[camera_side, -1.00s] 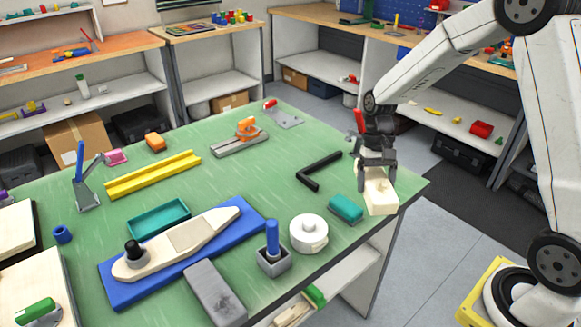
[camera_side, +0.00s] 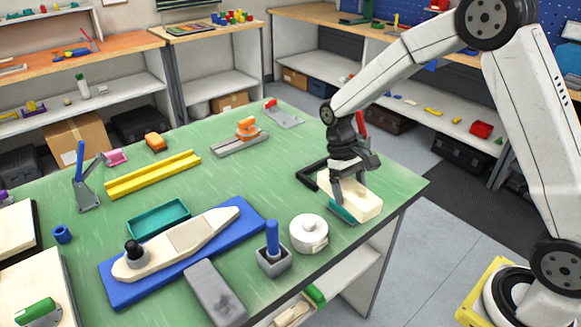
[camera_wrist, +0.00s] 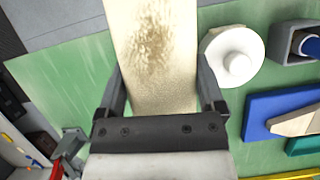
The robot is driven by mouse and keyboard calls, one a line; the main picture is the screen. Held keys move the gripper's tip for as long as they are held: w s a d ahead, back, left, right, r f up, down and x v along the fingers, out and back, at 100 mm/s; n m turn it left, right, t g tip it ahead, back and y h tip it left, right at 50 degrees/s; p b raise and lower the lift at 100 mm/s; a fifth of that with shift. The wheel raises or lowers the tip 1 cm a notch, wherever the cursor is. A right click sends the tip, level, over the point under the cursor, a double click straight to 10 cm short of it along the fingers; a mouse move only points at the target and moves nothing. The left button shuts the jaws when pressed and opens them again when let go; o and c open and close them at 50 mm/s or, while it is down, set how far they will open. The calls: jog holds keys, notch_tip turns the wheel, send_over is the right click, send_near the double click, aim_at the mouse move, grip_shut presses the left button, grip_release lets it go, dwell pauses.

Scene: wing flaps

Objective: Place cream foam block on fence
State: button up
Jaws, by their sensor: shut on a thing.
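The cream foam block (camera_side: 366,206) is in my gripper (camera_side: 350,192) near the right front edge of the green table in the side view. It fills the upper middle of the wrist view (camera_wrist: 152,40), with a finger of my gripper (camera_wrist: 163,88) along each side. The block appears to be above the table and partly hides a teal block (camera_side: 341,210). A long yellow rail (camera_side: 153,174) lies at the left middle of the table, well away from my gripper. A black L-shaped piece (camera_side: 308,179) lies just behind my gripper. No label shows which is the fence.
A white round part (camera_side: 309,233), a grey holder with a blue peg (camera_side: 273,258) and a grey block (camera_side: 215,291) line the front edge. A blue board (camera_side: 122,287) carries a wooden hull. An orange-topped vise (camera_side: 240,143) stands behind. Green tabletop is clear mid-table.

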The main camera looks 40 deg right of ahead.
jog(key=s+d+r+m+t+y, duration=0.1)
jog(key=s+d+m+t+y, duration=0.1)
jog(key=s+d+m, duration=0.3)
jog(key=s+d+r+m+t+y, duration=0.2)
jog(key=s+d+m, duration=0.3)
jog(key=m, duration=0.7)
jog(key=d, duration=0.2)
jog(key=shift+d+r+m+t, duration=0.2)
jog(key=shift+d+m+t, duration=0.2)
jog(key=w+d+f, duration=0.1)
jog(key=w+f, duration=0.1)
jog(key=w, duration=0.1)
jog(key=w+d+f, duration=0.1)
jog(key=w+f, duration=0.2)
jog(key=w, duration=0.1)
jog(key=w+d+f, duration=0.2)
jog(key=w, duration=0.2)
jog(key=shift+f, duration=0.25)
jog(key=shift+w+d+f, duration=0.15)
jog(key=shift+w+f, duration=0.4)
jog(key=shift+f, duration=0.05)
